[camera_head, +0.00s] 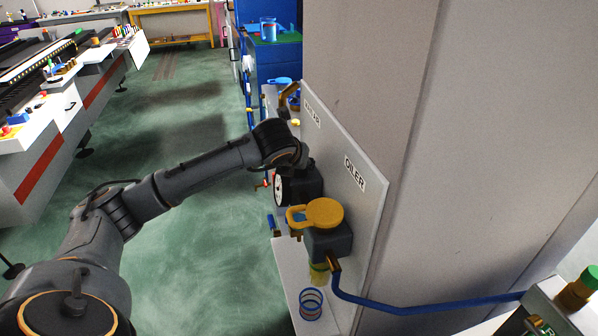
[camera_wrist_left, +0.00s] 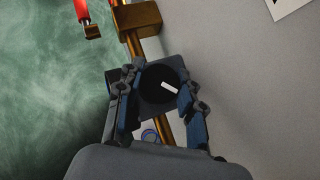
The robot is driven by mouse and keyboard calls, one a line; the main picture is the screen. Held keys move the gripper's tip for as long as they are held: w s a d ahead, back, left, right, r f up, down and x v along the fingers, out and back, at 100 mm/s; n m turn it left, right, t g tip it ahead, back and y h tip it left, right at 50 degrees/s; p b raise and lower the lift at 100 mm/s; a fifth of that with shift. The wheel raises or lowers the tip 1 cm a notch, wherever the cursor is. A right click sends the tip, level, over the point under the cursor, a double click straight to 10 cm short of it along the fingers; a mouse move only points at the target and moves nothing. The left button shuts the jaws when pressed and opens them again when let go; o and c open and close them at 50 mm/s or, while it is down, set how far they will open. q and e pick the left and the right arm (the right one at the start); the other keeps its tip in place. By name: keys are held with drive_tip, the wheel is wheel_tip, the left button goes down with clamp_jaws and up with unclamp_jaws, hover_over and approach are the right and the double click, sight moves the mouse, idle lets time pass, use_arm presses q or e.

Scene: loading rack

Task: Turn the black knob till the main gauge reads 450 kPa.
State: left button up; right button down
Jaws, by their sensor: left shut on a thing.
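The black knob (camera_wrist_left: 153,82) is round and has a white pointer bar, which slants down to the right in the wrist view. My left gripper (camera_wrist_left: 158,84) is shut on it, with one finger on each side. In the head view my left arm reaches from the lower left to the dark regulator (camera_head: 308,184), and the gripper (camera_head: 302,161) is over its top; the knob is hidden there. The round gauge (camera_head: 278,190) on the regulator has a white face seen at a steep slant, and its reading cannot be made out. My right gripper is not in view.
An oiler with a yellow cap (camera_head: 324,213) stands in front of the regulator on the white panel (camera_head: 362,215). A blue pipe (camera_head: 420,307) runs right from it. A brass pipe and block (camera_wrist_left: 138,18) lie beyond the knob. Open green floor (camera_head: 200,235) is left.

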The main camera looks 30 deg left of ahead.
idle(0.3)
use_arm(q)
drive_tip(key=o, duration=1.2)
drive_tip(key=v, duration=1.2)
drive_tip(key=shift+d, duration=0.1)
drive_tip(key=shift+f, duration=0.1)
